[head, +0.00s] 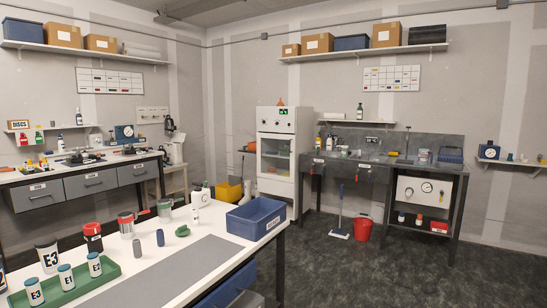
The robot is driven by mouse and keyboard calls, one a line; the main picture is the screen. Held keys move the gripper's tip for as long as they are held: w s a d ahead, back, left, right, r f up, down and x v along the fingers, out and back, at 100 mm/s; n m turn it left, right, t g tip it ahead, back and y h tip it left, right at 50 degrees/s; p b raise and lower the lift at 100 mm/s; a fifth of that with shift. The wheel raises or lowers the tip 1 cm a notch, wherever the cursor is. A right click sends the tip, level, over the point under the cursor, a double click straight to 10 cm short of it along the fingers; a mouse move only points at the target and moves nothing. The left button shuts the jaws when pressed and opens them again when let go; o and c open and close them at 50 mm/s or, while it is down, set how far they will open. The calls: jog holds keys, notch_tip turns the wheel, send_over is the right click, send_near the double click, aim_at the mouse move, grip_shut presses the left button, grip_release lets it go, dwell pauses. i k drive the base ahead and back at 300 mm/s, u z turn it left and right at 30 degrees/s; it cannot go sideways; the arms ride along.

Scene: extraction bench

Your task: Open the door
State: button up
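A tall white cabinet (292,121) stands in the back corner, left of the dark bench. Its front has a glass-paned door (275,157) with shelves faintly visible behind it. The door looks closed, but it is small and far off, so a slight gap or the handle cannot be made out. A green display shows on the panel above the door. No other door is clearly visible. My gripper is not in this view.
A white table (165,283) with a blue bin (256,216), a green tray (68,288) and several jars fills the near left. A red bucket (363,229) and a broom (339,220) stand on the floor right of the cabinet. Dark floor (400,275) is open at the front right.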

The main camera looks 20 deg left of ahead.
aim_at(292, 179)
jog(key=z, duration=0.1)
jog(key=i, duration=4.7)
jog(key=u, duration=0.75)
jog(key=i, duration=2.25)
jog(key=u, duration=0.9)
jog(key=i, duration=1.15)
jog(key=u, duration=0.3)
